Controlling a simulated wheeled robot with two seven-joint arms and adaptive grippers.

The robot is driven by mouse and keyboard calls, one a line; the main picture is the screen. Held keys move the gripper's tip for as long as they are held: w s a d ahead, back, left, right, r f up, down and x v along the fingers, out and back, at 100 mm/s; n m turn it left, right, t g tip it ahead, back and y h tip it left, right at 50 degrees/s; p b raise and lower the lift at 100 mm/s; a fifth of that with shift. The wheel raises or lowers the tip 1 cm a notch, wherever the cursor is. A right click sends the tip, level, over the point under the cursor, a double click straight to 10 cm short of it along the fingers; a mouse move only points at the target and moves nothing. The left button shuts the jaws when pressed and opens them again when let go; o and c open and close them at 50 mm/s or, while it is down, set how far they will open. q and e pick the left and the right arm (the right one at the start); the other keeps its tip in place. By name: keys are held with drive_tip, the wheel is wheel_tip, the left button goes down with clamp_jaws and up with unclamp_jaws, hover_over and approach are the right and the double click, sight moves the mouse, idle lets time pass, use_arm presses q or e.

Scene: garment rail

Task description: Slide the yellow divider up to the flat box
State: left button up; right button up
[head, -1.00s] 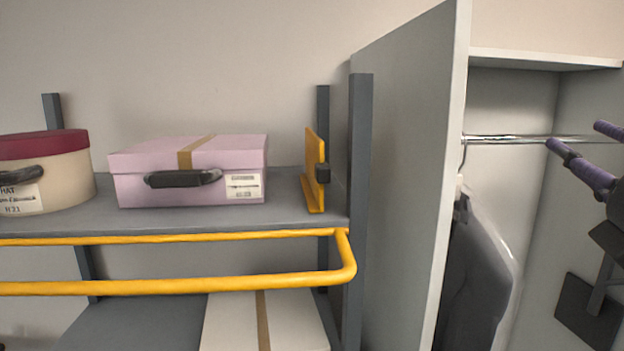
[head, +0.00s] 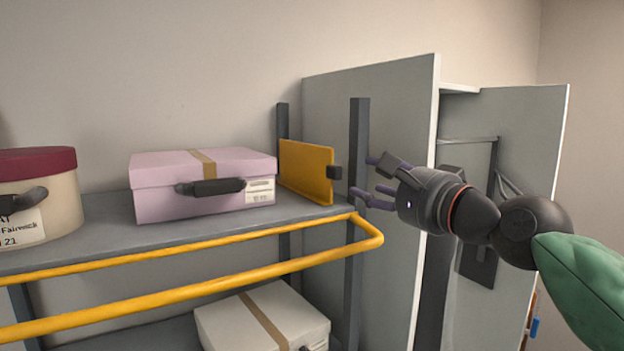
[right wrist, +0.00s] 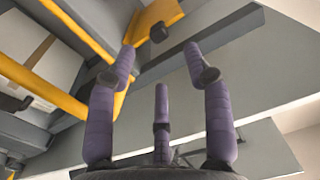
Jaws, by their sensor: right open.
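The flat box (head: 203,185), pale lilac with a tan strap and black handle, sits just left of the divider, and a gap cannot be made out clearly. My right gripper (head: 370,178) is open and empty, right of the divider near the front post. Its purple fingers (right wrist: 161,75) are spread in the wrist view. My left gripper is out of view.
A round hat box (head: 40,215) stands on the shelf at left. A yellow rail (head: 240,282) runs along the shelf front. A grey post (head: 357,140) and a wardrobe side panel (head: 400,150) stand close to my right gripper. A white box (head: 262,325) sits below.

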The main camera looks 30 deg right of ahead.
sight(339, 174)
drive_tip(key=shift+w+d+f, duration=0.1)
drive_tip(key=shift+d+f, duration=0.1)
drive_tip(key=shift+f, duration=0.1)
drive_tip(key=shift+w+d, duration=0.2)
drive_tip(key=shift+w, duration=0.05)
drive_tip(key=w, duration=0.3)
drive_tip(key=w+p, duration=0.1)
drive_tip(key=w, duration=0.2)
drive_tip(key=w+p, duration=0.1)
drive_tip(key=w, duration=0.2)
drive_tip(key=shift+a, duration=0.3)
drive_tip(key=shift+w+d, duration=0.1)
drive_tip(key=shift+w, duration=0.4)
drive_tip(key=shift+w+f, duration=0.1)
drive_tip(key=shift+w, duration=0.05)
clamp_jaws()
